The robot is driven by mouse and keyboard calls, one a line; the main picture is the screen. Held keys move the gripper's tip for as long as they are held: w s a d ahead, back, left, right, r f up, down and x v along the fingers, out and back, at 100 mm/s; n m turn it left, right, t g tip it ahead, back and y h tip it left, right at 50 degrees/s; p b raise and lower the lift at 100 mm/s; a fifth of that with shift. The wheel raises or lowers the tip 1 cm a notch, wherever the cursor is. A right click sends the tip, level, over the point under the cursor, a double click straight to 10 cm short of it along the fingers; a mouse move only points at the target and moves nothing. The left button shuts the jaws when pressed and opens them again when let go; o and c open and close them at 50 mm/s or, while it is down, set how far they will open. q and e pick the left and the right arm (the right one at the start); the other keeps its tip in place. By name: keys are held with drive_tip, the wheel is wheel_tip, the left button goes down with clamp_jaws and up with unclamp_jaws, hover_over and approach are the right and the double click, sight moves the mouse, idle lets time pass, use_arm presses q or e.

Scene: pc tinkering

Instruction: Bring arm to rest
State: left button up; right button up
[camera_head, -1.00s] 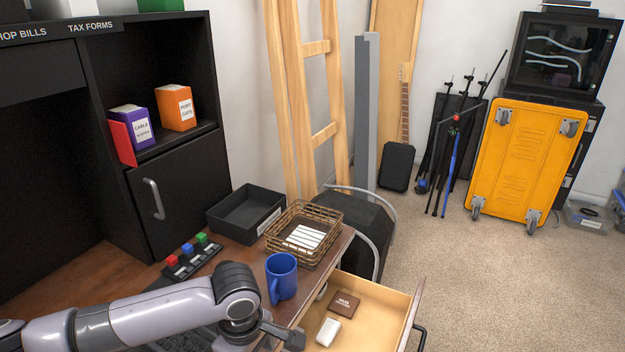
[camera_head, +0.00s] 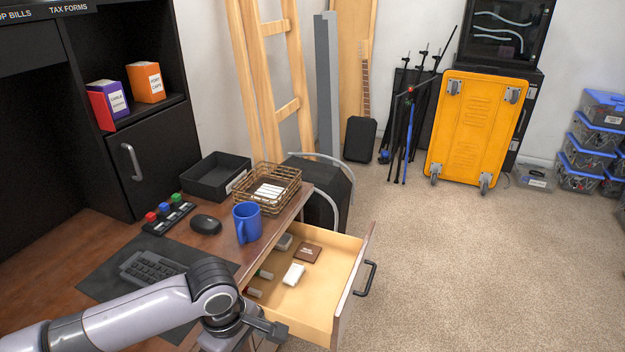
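My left arm comes in from the lower left, over the front of the wooden desk (camera_head: 60,247). Its gripper (camera_head: 268,330) is at the bottom of the view, beside the near left side of the open drawer (camera_head: 345,285). Only part of the gripper shows, and I cannot see whether its fingers are apart. No held object is visible at it. My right arm and gripper are out of view.
The drawer juts out with a white block (camera_head: 293,274) and a brown box (camera_head: 307,252) inside. A blue mug (camera_head: 247,223), mouse (camera_head: 206,224), keyboard (camera_head: 152,268) and wire basket (camera_head: 268,188) are on the desk. Carpet (camera_head: 480,280) to the right is clear.

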use_arm(q)
drive_tip(key=s+d+f+m+t+h, duration=0.2)
drive_tip(key=d+f+m+t+h, duration=0.35)
drive_tip(key=d+m, duration=0.25)
drive_tip(key=s+a+f+m+t+y, duration=0.2)
drive_tip(key=s+a+m, duration=0.1)
drive_tip(key=a, duration=0.5)
drive_tip(key=s+a+f+m+t+y, duration=0.1)
drive_tip(key=s+a+m+t+y, duration=0.1)
drive_tip(key=s+a, duration=0.4)
drive_tip(key=shift+a+f+m+t, duration=0.4)
drive_tip(key=shift+a+m, duration=0.5)
drive_tip(key=shift+a, duration=0.2)
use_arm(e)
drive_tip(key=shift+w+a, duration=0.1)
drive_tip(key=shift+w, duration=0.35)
use_arm(q)
drive_tip(key=shift+d, duration=0.15)
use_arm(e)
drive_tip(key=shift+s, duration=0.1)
